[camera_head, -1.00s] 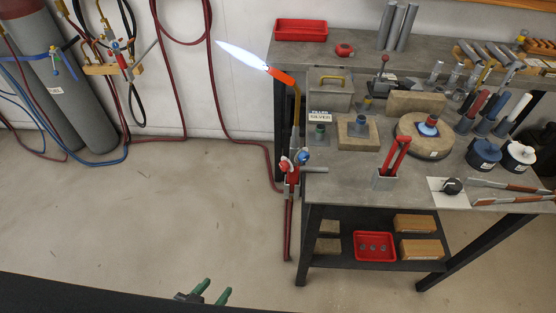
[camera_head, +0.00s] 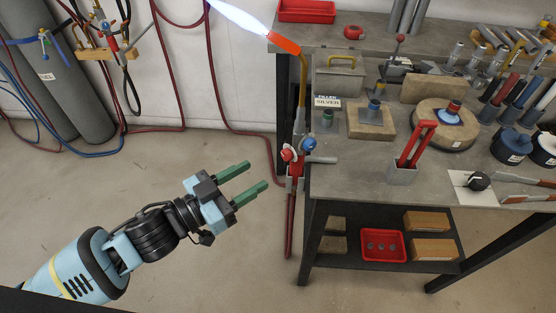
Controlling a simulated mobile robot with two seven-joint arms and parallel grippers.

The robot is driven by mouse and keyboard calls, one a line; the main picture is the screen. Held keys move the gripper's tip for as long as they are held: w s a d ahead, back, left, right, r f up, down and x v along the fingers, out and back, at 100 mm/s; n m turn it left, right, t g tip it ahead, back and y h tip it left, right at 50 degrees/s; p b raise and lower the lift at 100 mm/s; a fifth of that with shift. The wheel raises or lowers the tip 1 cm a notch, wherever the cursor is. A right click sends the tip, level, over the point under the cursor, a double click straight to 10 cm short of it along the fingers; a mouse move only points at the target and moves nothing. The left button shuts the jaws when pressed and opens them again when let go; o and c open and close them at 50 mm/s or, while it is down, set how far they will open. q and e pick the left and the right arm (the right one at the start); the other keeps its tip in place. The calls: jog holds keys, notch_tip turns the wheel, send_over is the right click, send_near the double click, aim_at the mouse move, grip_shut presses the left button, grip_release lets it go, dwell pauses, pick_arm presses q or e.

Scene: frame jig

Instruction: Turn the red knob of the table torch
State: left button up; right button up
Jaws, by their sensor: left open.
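The table torch (camera_head: 302,95) stands upright at the left edge of the workbench, with a brass neck, a red-orange tip and a long pale-blue flame pointing up and left. Its red knob (camera_head: 288,155) sits on the left of the valve body, and a blue knob (camera_head: 309,143) sits on the right, slightly higher. My left gripper (camera_head: 258,177) is open and empty, its green fingers pointing right towards the torch valve. The fingertips are left of and a little below the red knob, apart from it. My right gripper is not in view.
The workbench (camera_head: 345,185) holds a red-handled tool in a holder (camera_head: 412,150), blocks and several hand tools. A lower shelf carries a red tray (camera_head: 383,246). Gas cylinders (camera_head: 75,95) and hoses are at the left wall. The floor between is clear.

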aim_at(284, 157)
pick_arm(q)
jog(key=x, duration=0.6)
jog(key=shift+w+d+r+p, duration=0.15)
jog(key=shift+w+d+p, duration=0.1)
jog(key=shift+p, duration=0.05)
jog(key=shift+w+d, duration=0.4)
jog(key=shift+d, duration=0.05)
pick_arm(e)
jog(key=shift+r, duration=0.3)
